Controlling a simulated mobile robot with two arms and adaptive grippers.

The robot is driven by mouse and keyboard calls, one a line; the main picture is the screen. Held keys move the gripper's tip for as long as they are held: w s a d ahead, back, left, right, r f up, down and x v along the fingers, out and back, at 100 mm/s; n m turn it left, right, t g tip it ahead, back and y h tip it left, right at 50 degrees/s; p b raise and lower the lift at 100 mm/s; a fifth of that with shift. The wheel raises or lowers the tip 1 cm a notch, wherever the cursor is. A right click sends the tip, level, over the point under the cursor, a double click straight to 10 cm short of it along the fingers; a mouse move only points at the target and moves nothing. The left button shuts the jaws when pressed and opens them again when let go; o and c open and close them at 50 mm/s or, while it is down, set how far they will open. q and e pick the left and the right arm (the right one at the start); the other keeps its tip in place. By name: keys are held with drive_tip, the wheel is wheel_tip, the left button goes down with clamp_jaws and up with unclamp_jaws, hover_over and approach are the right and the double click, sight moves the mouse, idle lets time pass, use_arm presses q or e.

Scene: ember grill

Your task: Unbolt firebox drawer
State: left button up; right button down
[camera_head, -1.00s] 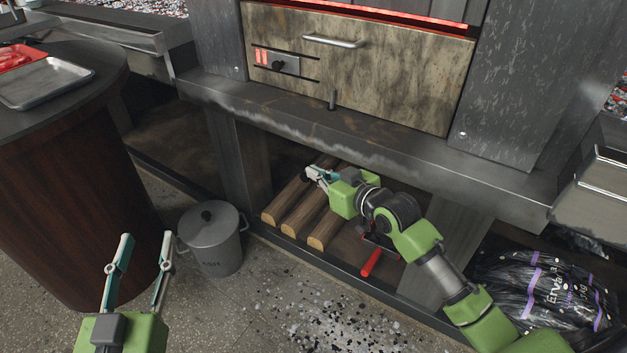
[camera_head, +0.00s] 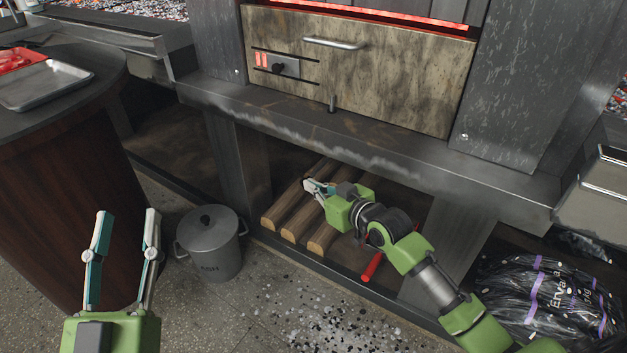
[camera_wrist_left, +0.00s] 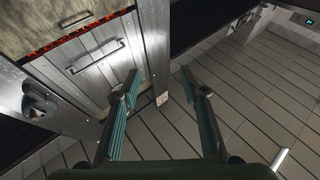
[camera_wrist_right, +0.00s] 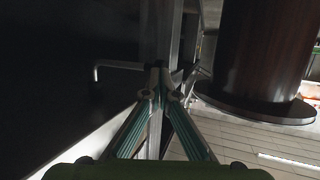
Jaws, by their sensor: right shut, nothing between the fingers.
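The grimy drawer-like front panel (camera_head: 400,80) stands above the ledge, with a bar handle (camera_head: 333,42) and a slotted latch plate with a dark knob (camera_head: 278,68). A short upright metal pin (camera_head: 332,102) stands at the ledge below it. I cannot tell which of these is the drawer's bolt. My right gripper (camera_head: 313,187) is shut and empty, below the ledge and above the logs. In the right wrist view its closed tips (camera_wrist_right: 163,82) are near a bent metal rod (camera_wrist_right: 115,66); contact is unclear. My left gripper (camera_head: 126,220) is open and empty, at the lower left.
Several split logs (camera_head: 298,221) lie under the ledge (camera_head: 390,157). A red-handled thing (camera_head: 372,268) is below my right arm. A lidded grey bucket (camera_head: 211,255) stands on the floor, a round counter (camera_head: 65,195) is left, and a black bag (camera_head: 550,300) is lower right.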

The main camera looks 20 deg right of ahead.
use_arm(q)
drive_tip(key=s+r+t, duration=0.1)
drive_tip(key=r, duration=0.2)
drive_tip(key=shift+s+t, duration=0.35)
drive_tip(key=shift+t, duration=0.05)
use_arm(e)
wheel_tip(320, 180, down, 5)
drive_tip(key=shift+r, duration=0.2)
